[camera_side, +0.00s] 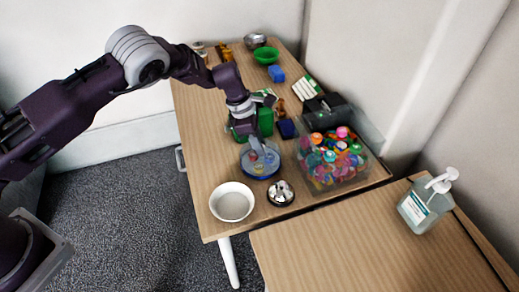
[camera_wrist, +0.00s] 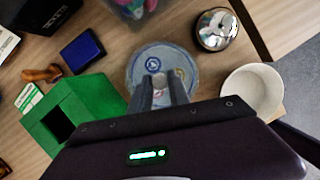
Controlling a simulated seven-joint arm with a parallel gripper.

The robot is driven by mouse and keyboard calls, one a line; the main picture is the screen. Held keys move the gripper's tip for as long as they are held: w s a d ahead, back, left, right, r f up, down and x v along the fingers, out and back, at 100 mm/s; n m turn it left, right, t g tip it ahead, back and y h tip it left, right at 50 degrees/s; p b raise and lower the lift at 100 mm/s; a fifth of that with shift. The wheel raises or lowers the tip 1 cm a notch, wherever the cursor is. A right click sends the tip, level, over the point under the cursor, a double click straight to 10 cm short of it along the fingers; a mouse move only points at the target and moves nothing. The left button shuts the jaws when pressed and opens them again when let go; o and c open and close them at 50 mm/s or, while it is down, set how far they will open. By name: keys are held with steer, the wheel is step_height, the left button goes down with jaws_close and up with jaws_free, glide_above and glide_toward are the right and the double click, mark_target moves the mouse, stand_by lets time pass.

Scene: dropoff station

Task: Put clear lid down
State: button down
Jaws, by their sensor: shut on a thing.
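The clear lid (camera_side: 258,154) is round and see-through, with a knob in its middle. My gripper (camera_side: 256,143) points down and is shut on that knob. In the wrist view the fingertips (camera_wrist: 158,86) close around the knob, and the lid (camera_wrist: 140,72) spreads out beyond them. Below the lid is a low round blue-edged dish (camera_side: 261,177) with coloured round pieces in it, seen through the clear plastic. I cannot tell whether the lid touches the dish. My fingers hide part of the lid.
A silver bell (camera_side: 281,193) and a white bowl (camera_side: 232,203) stand close in front. A clear bin of colourful things (camera_side: 330,178) is to the right. A green box (camera_side: 264,121), a blue ink pad (camera_side: 287,129) and a wooden stamp (camera_wrist: 42,74) lie behind.

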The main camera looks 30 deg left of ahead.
step_height(320, 180, up, 8)
steer(key=shift+a, duration=0.1)
steer(key=s+a+m+g, duration=0.2)
steer(key=s+a+m, duration=0.6)
steer(key=a, duration=0.3)
steer(key=shift+m+g, duration=0.3)
steer(key=shift+m, duration=0.3)
steer(key=f, duration=0.7)
steer(key=s+f, duration=0.1)
steer(key=f, duration=0.2)
steer(key=shift+f, duration=0.15)
steer(key=shift+w, duration=0.1)
steer(key=c, duration=1.2)
jaws_free()
steer(key=shift+f, duration=0.15)
steer(key=shift+c, duration=0.2)
